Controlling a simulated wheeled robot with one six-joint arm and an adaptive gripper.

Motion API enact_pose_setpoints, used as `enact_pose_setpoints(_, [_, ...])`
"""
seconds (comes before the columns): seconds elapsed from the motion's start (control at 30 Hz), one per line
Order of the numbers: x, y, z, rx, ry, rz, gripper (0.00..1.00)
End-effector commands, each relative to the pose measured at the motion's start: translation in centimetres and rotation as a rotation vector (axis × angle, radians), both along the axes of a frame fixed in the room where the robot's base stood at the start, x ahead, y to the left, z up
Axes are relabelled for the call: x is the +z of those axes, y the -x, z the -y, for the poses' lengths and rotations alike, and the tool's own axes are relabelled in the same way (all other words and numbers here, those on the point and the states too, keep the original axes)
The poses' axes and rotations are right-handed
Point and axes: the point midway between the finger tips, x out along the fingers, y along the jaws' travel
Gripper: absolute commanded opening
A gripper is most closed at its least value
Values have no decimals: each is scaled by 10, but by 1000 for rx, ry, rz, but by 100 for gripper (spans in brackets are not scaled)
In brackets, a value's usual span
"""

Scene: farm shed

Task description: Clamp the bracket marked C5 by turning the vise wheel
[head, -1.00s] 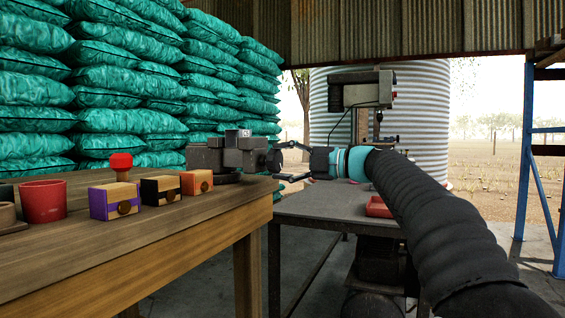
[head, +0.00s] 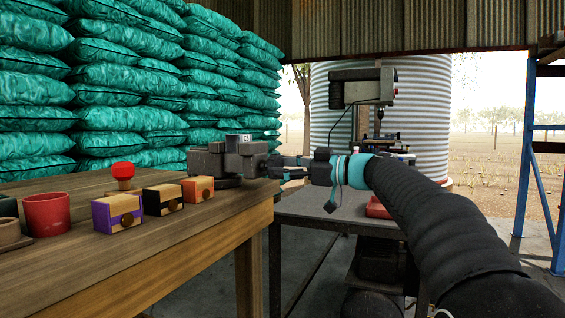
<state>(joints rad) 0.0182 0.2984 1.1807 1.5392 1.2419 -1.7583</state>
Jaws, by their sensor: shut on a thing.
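The dark grey vise (head: 240,158) sits at the far right end of the wooden bench. Its wheel (head: 272,166) is on the right side, facing my gripper, and is partly hidden by the fingers. A small grey piece with a pale label, likely the bracket (head: 238,139), shows at the top of the vise jaws; its marking is too small to read. My gripper (head: 285,170) reaches in from the right, level with the wheel, and its fingers are shut on the wheel.
On the wooden bench (head: 130,235) stand a red pot (head: 46,213), a purple-trimmed block (head: 117,213), a black one (head: 163,199), an orange one (head: 197,188) and a red knob (head: 123,171). A metal table (head: 320,208) with a drill press (head: 362,92) stands behind my arm.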

Motion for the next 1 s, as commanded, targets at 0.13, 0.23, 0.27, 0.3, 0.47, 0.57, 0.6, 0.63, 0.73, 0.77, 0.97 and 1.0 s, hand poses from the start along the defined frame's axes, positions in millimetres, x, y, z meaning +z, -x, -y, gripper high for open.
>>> enact_pose_setpoints(0.13, [5,0,2,-3,-70,-186,15])
enact_pose_setpoints(0.23, [6,0,2,-4,-117,-316,15])
enact_pose_setpoints(0.27, [6,0,3,-4,-131,-355,15])
enact_pose_setpoints(0.3, [6,0,3,-4,-151,-409,15])
enact_pose_setpoints(0.47, [6,0,3,-5,-229,-622,15])
enact_pose_setpoints(0.57, [7,0,4,-5,-279,-758,15])
enact_pose_setpoints(0.6, [7,0,4,-6,-299,-813,15])
enact_pose_setpoints(0.63, [7,-1,4,-6,-315,-855,15])
enact_pose_setpoints(0.73, [7,-1,4,-7,-364,-994,15])
enact_pose_setpoints(0.77, [7,-1,4,-8,-379,-1036,14])
enact_pose_setpoints(0.97, [4,-1,5,-7,-453,-1229,14])
enact_pose_setpoints(1.0, [3,-1,5,-7,-458,-1244,14])
